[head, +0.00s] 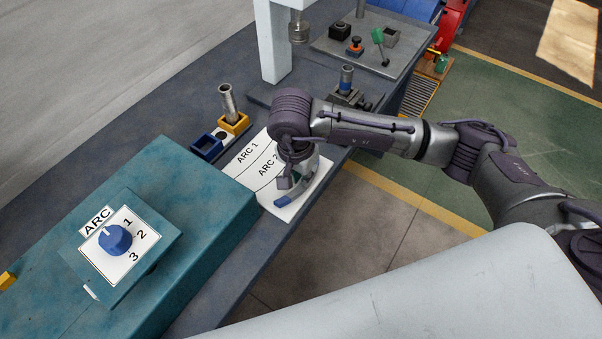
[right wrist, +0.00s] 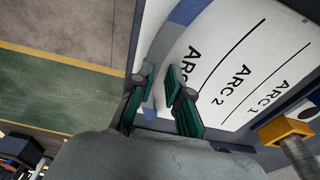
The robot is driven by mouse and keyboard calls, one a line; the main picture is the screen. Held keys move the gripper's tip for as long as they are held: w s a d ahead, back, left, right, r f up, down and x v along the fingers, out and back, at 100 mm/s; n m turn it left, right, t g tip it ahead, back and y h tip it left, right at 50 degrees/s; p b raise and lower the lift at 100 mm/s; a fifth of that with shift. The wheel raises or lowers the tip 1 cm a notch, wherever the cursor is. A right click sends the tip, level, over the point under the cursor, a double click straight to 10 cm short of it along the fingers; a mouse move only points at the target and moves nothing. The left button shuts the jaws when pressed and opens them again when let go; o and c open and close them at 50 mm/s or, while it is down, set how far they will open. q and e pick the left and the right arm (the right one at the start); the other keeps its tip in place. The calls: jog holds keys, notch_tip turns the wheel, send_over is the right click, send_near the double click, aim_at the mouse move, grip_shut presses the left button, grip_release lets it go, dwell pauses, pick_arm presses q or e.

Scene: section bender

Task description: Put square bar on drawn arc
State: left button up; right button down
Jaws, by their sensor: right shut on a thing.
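The white sheet (head: 258,158) with drawn arcs lies on the dark bench; ARC 1 and ARC 2 are readable, and a third label is partly covered. The bar (head: 282,202) is curved and grey with a blue end, and it shows over the sheet's near edge. My right gripper (head: 297,187) points down over it. In the right wrist view the bar (right wrist: 187,11) runs between the fingers of my right gripper (right wrist: 160,77), which is shut on it. The line under the bar is hidden, and I cannot tell whether the bar touches the sheet. My left gripper is out of view.
A teal machine (head: 175,225) with a blue ARC dial (head: 115,239) stands left of the sheet. A blue open box (head: 207,147) and a yellow holder with a metal cylinder (head: 228,104) stand behind it. A white column (head: 272,45) rises at the back.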

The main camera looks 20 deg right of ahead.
aim_at(297, 185)
jog(key=shift+f, duration=0.25)
jog(key=c, duration=1.1)
grip_release()
jog(key=shift+r, duration=0.1)
jog(key=shift+c, duration=0.2)
jog(key=shift+r, duration=0.4)
notch_tip(297, 185, up, 11)
jog(key=s+a+b, duration=0.1)
jog(key=shift+a+r+b, duration=0.15)
jog(key=shift+r+b, duration=0.05)
jog(key=shift+b, duration=0.15)
